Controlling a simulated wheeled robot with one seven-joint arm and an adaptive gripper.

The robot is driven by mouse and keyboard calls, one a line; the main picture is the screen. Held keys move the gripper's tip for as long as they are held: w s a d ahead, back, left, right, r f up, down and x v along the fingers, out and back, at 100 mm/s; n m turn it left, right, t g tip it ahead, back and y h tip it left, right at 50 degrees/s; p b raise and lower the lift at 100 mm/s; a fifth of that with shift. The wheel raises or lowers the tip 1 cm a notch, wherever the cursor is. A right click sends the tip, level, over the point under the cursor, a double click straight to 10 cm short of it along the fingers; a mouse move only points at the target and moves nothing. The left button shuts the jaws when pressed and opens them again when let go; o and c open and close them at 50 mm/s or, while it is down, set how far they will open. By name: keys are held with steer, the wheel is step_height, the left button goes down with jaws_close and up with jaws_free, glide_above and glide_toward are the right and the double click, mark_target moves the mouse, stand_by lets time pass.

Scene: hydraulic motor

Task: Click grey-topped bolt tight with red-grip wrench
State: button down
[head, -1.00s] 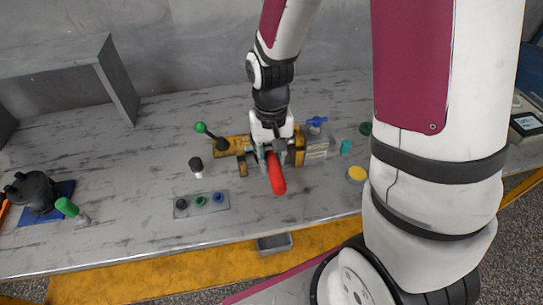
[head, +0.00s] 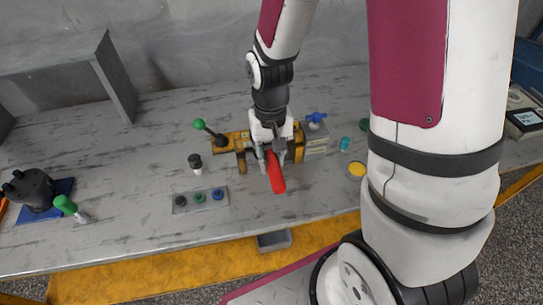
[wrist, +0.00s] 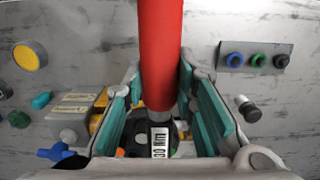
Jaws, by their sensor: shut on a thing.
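The red-grip wrench shows its red handle (head: 275,175) sticking out toward the table's front edge in the head view. In the wrist view the red handle (wrist: 160,50) runs down between the teal finger pads, and a white label reading 30 Nm shows on its shaft. My gripper (head: 270,158) is shut on the wrench over the yellow-and-grey hydraulic motor (head: 240,142); it also shows in the wrist view (wrist: 162,108). The wrench's head is mostly hidden by my gripper. I cannot make out the grey-topped bolt or whether the wrench touches it.
A green-knobbed lever (head: 200,124) and a blue valve handle (head: 317,117) stand at the motor. A black-topped peg (head: 195,161) and a panel with three buttons (head: 178,211) lie left. A yellow button (head: 356,169) sits right.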

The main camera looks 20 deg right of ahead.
steer(key=shift+w+a, duration=0.1)
steer(key=shift+w+a+m, duration=0.35)
steer(key=shift+a+m, duration=0.2)
steer(key=shift+a, duration=0.2)
steer(key=shift+w+a+m, duration=0.35)
steer(key=shift+a+m, duration=0.2)
steer(key=shift+a, duration=0.2)
steer(key=shift+w+a, duration=0.1)
steer(key=a, duration=0.1)
steer(key=w+a+m, duration=0.1)
steer(key=m, duration=0.1)
steer(key=shift+w+a, duration=0.25)
steer(key=shift+a, duration=0.15)
stand_by(0.4)
steer(key=shift+w+a+m, duration=0.1)
steer(key=shift+a+m, duration=0.05)
steer(key=shift+m, duration=0.15)
steer(key=shift+w+a+r+m+y, duration=0.1)
steer(key=shift+w+a+m+y, duration=0.2)
steer(key=shift+w+a+m, duration=0.8)
steer(key=shift+a, duration=0.1)
stand_by(0.5)
steer(key=shift+s+d+p, duration=0.2)
steer(key=shift+s+p, duration=0.1)
steer(key=shift+p, duration=0.15)
